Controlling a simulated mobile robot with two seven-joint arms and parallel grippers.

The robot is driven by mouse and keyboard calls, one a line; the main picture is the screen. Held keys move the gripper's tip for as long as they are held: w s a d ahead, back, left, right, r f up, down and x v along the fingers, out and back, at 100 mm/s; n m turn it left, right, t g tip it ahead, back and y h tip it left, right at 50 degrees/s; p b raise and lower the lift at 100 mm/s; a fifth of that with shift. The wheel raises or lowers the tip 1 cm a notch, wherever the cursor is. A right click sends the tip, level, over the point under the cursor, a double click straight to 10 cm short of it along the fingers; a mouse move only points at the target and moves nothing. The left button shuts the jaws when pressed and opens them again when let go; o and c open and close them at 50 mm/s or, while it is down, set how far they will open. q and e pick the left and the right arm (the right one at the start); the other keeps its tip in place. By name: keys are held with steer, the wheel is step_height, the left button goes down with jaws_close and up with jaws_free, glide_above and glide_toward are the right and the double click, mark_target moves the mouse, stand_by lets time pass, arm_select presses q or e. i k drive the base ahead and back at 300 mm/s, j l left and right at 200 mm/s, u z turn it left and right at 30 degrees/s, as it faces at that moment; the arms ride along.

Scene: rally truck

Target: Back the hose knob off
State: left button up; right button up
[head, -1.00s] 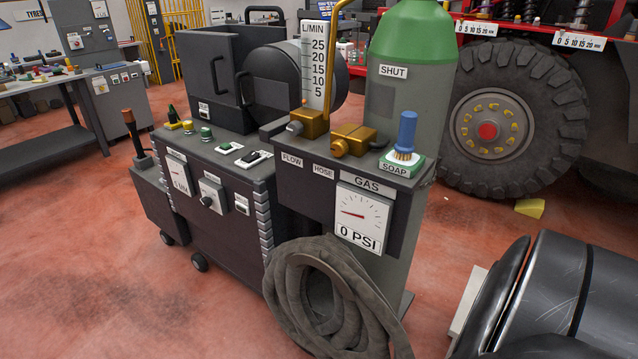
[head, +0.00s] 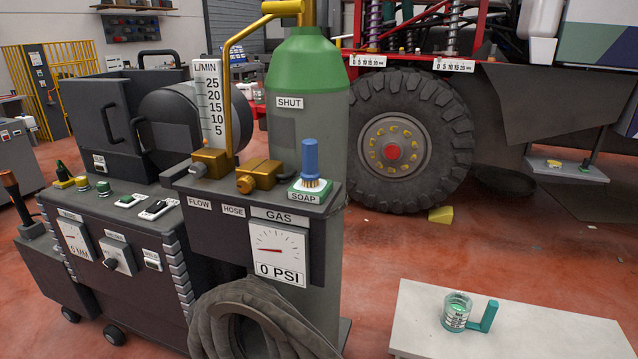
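The hose knob (head: 246,184) is a small brass round knob on the front of a brass block (head: 262,172), above the HOSE label (head: 233,210) on the gas stand (head: 187,184). The FLOW knob (head: 198,170) is grey and sits to its left on another brass block. The gas gauge (head: 278,252) below reads 0 PSI. A green-topped cylinder (head: 307,65) behind carries a SHUT sign (head: 289,102). Neither of my grippers is in view, and nothing visible touches the hose knob.
A blue-handled brush (head: 310,160) stands at the SOAP label, right of the hose block. A coiled grey hose (head: 262,295) hangs in front of the stand. A pale table (head: 540,335) with a glass jar (head: 456,311) is at lower right. Red floor between is clear.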

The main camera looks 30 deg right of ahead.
mark_target(246, 185)
steer(key=i+z, duration=0.1)
steer(key=z, duration=0.35)
steer(key=j+z, duration=0.15)
steer(key=z, duration=0.25)
steer(key=i+j+z, duration=0.1)
steer(key=z, duration=0.35)
steer(key=j+z, duration=0.1)
steer(key=z, duration=0.35)
steer(key=j+z, duration=0.75)
steer(key=j, duration=0.25)
steer(key=j+z, duration=0.4)
steer(key=k+j+z, duration=0.15)
steer(key=j+z, duration=0.25)
steer(key=j, duration=0.15)
